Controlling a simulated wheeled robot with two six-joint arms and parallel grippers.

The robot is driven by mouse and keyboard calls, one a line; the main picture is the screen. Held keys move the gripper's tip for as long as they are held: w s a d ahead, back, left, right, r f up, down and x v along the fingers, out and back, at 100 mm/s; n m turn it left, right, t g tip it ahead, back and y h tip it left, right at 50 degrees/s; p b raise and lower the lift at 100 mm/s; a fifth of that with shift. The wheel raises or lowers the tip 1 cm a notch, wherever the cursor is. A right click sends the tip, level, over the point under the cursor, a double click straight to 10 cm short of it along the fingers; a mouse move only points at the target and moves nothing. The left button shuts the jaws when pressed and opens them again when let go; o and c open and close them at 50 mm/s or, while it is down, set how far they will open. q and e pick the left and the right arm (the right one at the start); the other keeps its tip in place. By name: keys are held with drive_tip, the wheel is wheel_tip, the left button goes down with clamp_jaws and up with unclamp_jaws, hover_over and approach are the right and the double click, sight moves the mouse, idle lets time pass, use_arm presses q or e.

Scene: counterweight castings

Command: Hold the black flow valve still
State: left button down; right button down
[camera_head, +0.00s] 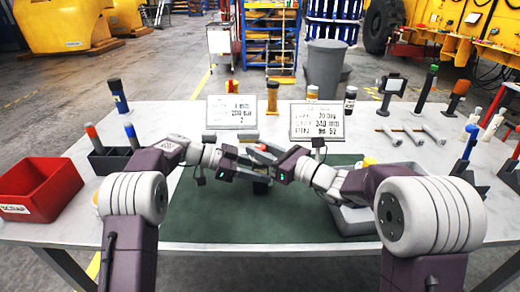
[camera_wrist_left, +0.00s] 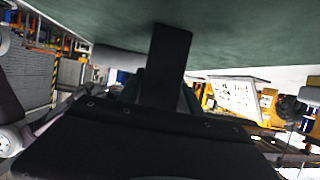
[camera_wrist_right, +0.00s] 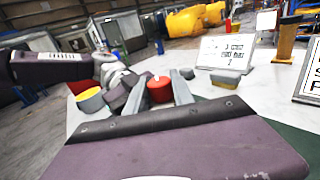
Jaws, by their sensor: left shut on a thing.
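The black flow valve (camera_head: 261,187) is upright over the green mat (camera_head: 225,212), mostly hidden by my grippers. My left gripper (camera_head: 252,174) is shut on its dark body from the left. In the left wrist view a dark upright block (camera_wrist_left: 168,65) fills the middle, and I cannot tell valve from finger there. My right gripper (camera_head: 262,153) is above the left one, its fingers apart. In the right wrist view its fingers (camera_wrist_right: 158,95) stand either side of a red knob (camera_wrist_right: 160,87); contact is unclear. A yellow-ended grey cylinder (camera_wrist_right: 89,98) lies beside it.
A red bin (camera_head: 40,188) stands at the left table edge, with a dark holder (camera_head: 108,160) beside it. Two printed signs (camera_head: 231,111) (camera_head: 317,120) stand behind the mat. A grey tray (camera_head: 352,220) is at the mat's right. Metal rods (camera_head: 390,135) lie at the back right.

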drive_tip(key=shift+s+a+r+m+t+h, duration=0.1)
drive_tip(key=shift+m+t+h, duration=0.6)
drive_tip(key=shift+h, duration=0.05)
drive_tip(key=shift+a+m+t+h, duration=0.1)
drive_tip(key=shift+m+t+h, duration=0.6)
drive_tip(key=shift+h, duration=0.05)
drive_tip(key=shift+d+m+t+h, duration=0.15)
drive_tip(key=shift+m+t+h, duration=0.7)
drive_tip(key=shift+h, duration=0.25)
drive_tip(key=c, duration=1.1)
unclamp_jaws()
drive_tip(key=v, duration=0.7)
drive_tip(key=shift+s+d, duration=0.15)
drive_tip(key=shift+s, duration=0.05)
